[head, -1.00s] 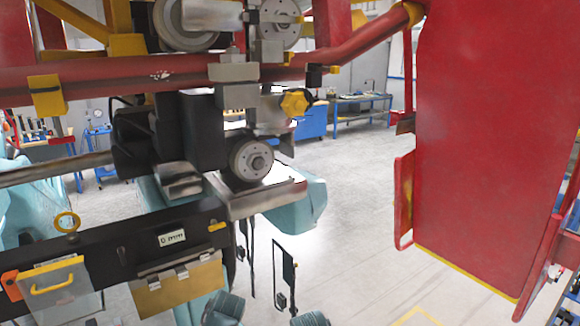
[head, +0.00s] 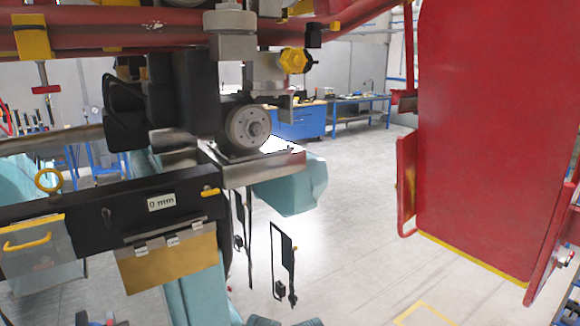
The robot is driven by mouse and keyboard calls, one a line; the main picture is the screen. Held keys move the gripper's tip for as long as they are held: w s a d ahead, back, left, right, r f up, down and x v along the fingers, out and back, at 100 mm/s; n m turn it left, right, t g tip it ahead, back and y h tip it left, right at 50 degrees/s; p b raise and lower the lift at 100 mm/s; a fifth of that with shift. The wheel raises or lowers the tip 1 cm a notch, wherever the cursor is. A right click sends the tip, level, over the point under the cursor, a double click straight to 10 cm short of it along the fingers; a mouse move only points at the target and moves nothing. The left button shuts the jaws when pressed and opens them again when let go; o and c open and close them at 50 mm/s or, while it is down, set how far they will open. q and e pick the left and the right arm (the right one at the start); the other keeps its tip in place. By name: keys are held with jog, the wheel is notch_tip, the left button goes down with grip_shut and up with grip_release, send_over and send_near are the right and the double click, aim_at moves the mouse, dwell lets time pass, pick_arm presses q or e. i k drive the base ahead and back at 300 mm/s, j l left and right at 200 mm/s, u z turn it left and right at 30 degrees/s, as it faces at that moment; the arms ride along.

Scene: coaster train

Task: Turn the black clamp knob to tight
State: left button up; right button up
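A yellow lobed knob (head: 293,60) sits on a grey fitting below the red rail. A black knob-like part (head: 309,61) shows just behind it, mostly hidden by the yellow one. I cannot tell for sure that it is the clamp knob, nor how far it is turned. A grey wheel (head: 248,129) is below, beside a black housing (head: 197,110). A white "0 mm" label (head: 162,202) is on the black beam at lower left. Neither of my grippers can be made out in the head view.
A red rail (head: 110,36) crosses the top left. A large red panel (head: 490,140) stands at the right. A metal ledge (head: 262,168) juts out under the wheel. Blue workbenches (head: 355,112) stand far behind. The floor between the wheel assembly and red panel is clear.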

aim_at(106, 213)
jog(key=u, duration=1.3)
